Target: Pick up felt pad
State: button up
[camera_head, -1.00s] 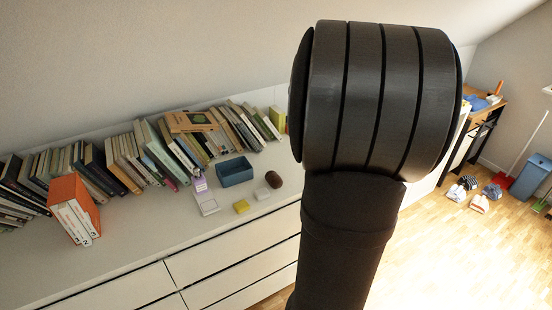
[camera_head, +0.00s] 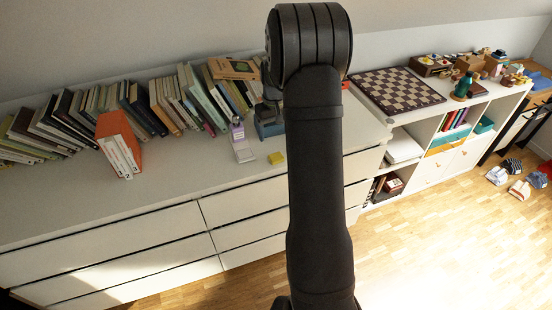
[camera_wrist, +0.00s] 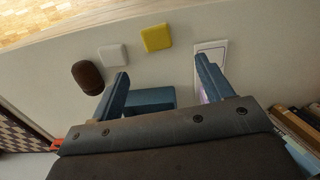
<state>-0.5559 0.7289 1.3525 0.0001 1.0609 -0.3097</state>
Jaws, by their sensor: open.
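I cannot tell for sure which small item is the felt pad. A flat yellow square pad (camera_head: 277,158) lies on the white dresser top (camera_head: 180,185); it also shows in the wrist view (camera_wrist: 156,37). Beside it lie a white rounded square block (camera_wrist: 113,54) and a dark brown oval object (camera_wrist: 87,77). My gripper (camera_wrist: 163,68) is open and empty above the dresser, its two blue fingers apart. A blue open box (camera_wrist: 150,99) shows between the fingers, with the pads beyond the fingertips. In the head view my arm hides the white block and brown object.
A purple and white item (camera_head: 237,132) stands by a white square tray (camera_head: 244,154), close to the right finger in the wrist view. A chessboard (camera_head: 398,90) lies to the right.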

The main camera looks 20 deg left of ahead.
send_over(275, 157)
notch_tip(275, 157, down, 6)
jog(key=shift+f, duration=0.1)
jog(key=shift+w+d+f, duration=0.1)
jog(key=shift+f, duration=1.2)
jog(key=shift+w+d+f, duration=0.1)
jog(key=shift+f, duration=1.2)
jog(key=c, duration=1)
